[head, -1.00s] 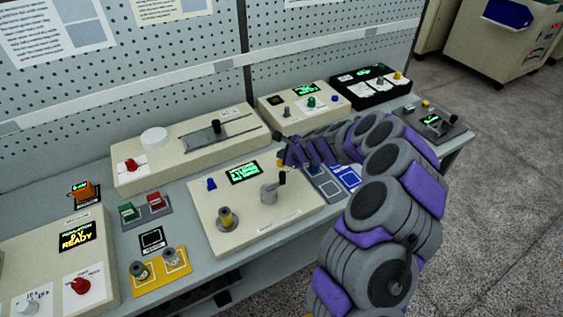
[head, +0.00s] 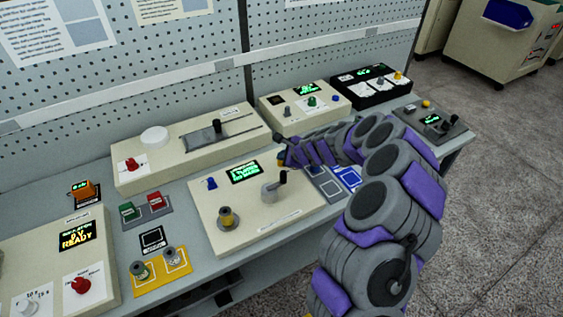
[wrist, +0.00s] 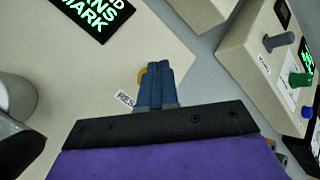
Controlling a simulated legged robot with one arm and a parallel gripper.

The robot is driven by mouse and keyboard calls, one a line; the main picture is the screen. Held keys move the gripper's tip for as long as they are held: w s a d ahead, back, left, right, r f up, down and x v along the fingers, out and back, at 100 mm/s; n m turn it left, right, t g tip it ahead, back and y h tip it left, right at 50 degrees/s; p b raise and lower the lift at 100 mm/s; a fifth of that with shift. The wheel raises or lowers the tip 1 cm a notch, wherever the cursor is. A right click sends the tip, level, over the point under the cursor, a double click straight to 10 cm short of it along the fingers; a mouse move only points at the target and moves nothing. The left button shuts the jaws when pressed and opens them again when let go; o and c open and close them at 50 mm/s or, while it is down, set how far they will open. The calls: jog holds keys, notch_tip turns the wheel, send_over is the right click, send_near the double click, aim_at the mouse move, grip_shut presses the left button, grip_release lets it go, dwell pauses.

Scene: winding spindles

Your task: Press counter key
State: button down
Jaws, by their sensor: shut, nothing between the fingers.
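The cream winding unit (head: 258,226) stands mid-bench with a green-lit counter screen (head: 244,172). A small yellow key (wrist: 143,74) shows at its right edge in the wrist view, mostly hidden behind my fingers, beside a label (wrist: 124,98) beginning "RES". My gripper (wrist: 159,68) is shut and empty, its blue fingertips right over the key. I cannot tell whether they touch it. In the head view my gripper (head: 284,155) is at the unit's back right corner, with a bit of yellow at its tip.
A crank (head: 272,190) and a brass spindle (head: 227,218) rise from the unit. A cream box with a slider (head: 217,130) is behind. A box with several knobs (head: 311,100) stands at back right. Blue-framed pads (head: 347,177) lie on the bench under my arm.

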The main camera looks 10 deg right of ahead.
jog(key=shift+f, duration=0.5)
dwell(0.8)
jog(key=shift+r, duration=0.1)
jog(key=shift+r+p, duration=0.6)
jog(key=shift+r, duration=0.2)
jog(key=shift+r, duration=0.15)
notch_tip(320, 180, up, 5)
jog(key=p, duration=0.4)
jog(key=shift+p, duration=0.3)
jog(key=shift+a, duration=0.1)
dwell(0.4)
